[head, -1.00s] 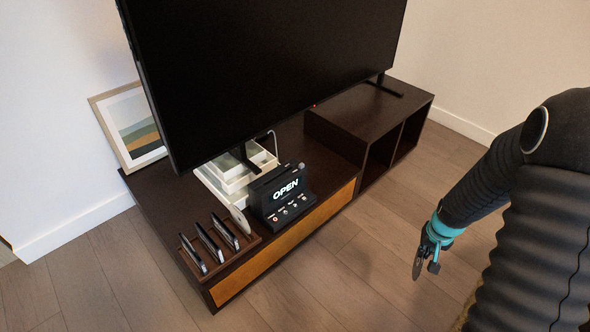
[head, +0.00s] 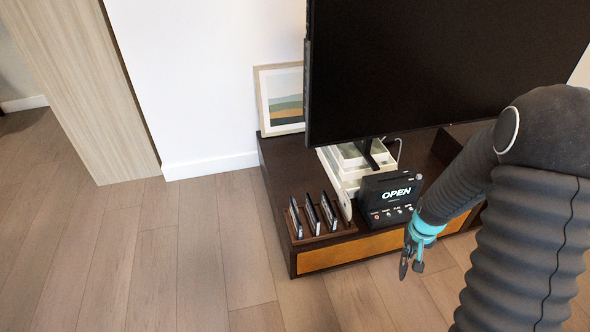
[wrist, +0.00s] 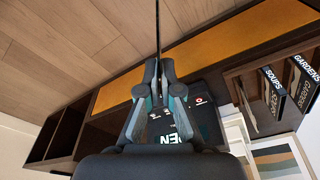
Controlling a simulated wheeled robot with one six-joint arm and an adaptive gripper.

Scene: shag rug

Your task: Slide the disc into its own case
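My gripper (head: 412,250) is shut on a thin dark disc (head: 404,263), held upright in front of the stand. In the wrist view the disc (wrist: 157,32) shows edge-on as a dark line between the fingertips (wrist: 158,72). Several slim dark cases (head: 312,214) stand upright in a brown rack (head: 325,238) at the stand's left front, left of my gripper. In the wrist view one case reads SOUPS (wrist: 273,84) and another reads GARDENS (wrist: 303,78). The disc's label cannot be read.
A black player (head: 390,192) with an OPEN display sits right of the rack, and a pale rounded thing (head: 346,206) stands between them. White trays (head: 350,165), a large TV (head: 430,75) and a leaning picture (head: 282,98) are behind. The floor (head: 200,250) at left is clear.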

